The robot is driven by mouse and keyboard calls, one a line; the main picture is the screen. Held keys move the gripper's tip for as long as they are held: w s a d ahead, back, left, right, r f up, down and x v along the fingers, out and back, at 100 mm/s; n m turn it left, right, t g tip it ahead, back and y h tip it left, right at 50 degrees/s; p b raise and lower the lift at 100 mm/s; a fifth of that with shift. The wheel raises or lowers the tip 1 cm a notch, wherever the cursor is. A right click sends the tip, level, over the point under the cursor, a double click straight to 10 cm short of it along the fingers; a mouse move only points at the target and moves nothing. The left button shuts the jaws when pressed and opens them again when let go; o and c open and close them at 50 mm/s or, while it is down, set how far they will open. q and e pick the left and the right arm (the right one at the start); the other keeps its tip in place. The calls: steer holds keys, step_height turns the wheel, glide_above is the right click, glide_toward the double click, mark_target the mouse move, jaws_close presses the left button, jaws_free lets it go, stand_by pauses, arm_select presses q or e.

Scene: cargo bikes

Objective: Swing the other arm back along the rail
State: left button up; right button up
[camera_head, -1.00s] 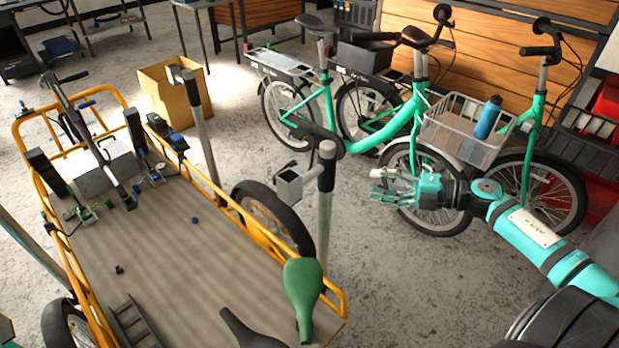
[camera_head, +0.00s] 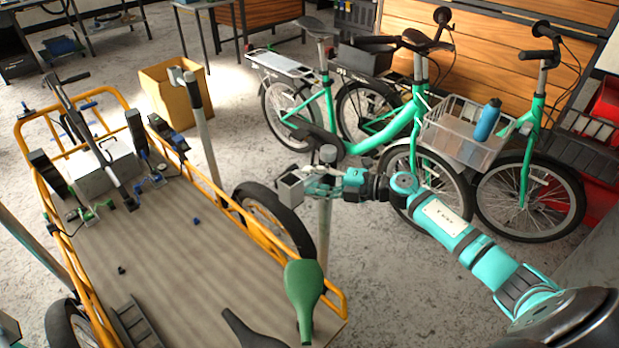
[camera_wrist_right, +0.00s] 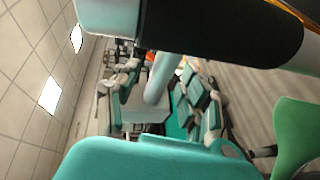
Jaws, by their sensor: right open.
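In the right wrist view the fingers (camera_wrist_right: 163,100) stand either side of a pale cylinder (camera_wrist_right: 160,82). A thick black and white bar crosses the top there. A second grey post (camera_head: 200,125) stands farther back. My left gripper is not in view.
The cargo bed (camera_head: 160,255) holds small parts, and a green saddle (camera_head: 304,290) is at its near end. Teal bikes (camera_head: 375,135) stand behind my right arm, one with a basket and blue bottle (camera_head: 486,120). A cardboard box (camera_head: 175,95) stands at the back.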

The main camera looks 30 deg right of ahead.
steer(key=shift+w+a+f, duration=0.1)
steer(key=shift+w+a, duration=0.4)
jaws_close()
